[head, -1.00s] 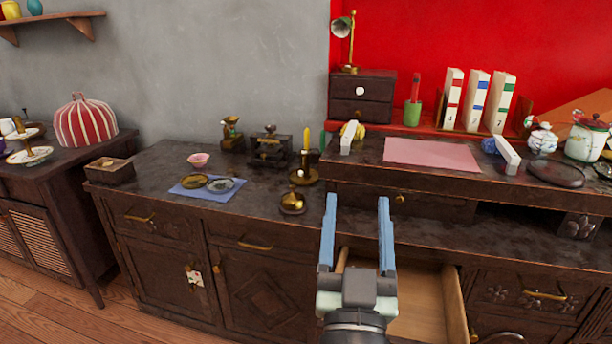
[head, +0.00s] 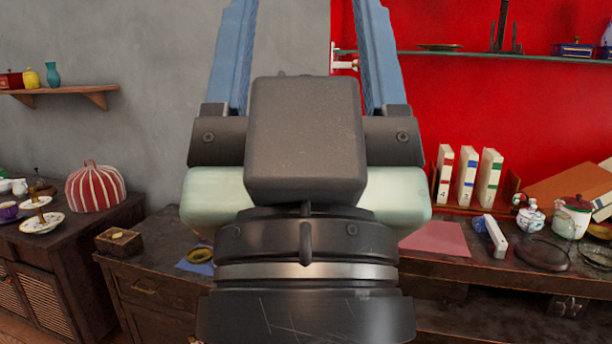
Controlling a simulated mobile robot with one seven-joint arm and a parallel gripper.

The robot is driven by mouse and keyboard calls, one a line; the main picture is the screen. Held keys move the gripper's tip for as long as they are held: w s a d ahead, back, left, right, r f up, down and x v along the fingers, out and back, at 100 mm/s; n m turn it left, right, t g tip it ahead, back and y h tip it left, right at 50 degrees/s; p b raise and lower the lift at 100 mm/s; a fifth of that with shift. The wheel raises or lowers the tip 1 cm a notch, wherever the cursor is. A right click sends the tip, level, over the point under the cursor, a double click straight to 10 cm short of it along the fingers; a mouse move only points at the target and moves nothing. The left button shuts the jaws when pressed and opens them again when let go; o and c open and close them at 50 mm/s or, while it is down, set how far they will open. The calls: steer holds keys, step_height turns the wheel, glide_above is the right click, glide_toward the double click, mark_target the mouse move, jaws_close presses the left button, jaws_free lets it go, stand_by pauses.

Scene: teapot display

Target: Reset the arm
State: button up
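My gripper (head: 305,40) fills the middle of the head view, very close to the camera and pointing up. Its two blue fingers stand wide apart, with only grey and red wall showing between them. The fingertips run past the top edge of the picture. It holds nothing that I can see. My gripper and wrist hide the middle of the dark cabinet (head: 150,285) and most of what stands there.
At the left, a red striped dome (head: 95,187) and dishes stand on a side cabinet. A wooden shelf (head: 70,92) and a glass shelf (head: 480,55) hang on the walls. At the right are books (head: 466,178), a pink mat (head: 437,240) and a lidded jar (head: 572,217).

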step_height(320, 180, up, 15)
steer(key=p, duration=1.2)
steer(key=shift+f, duration=0.2)
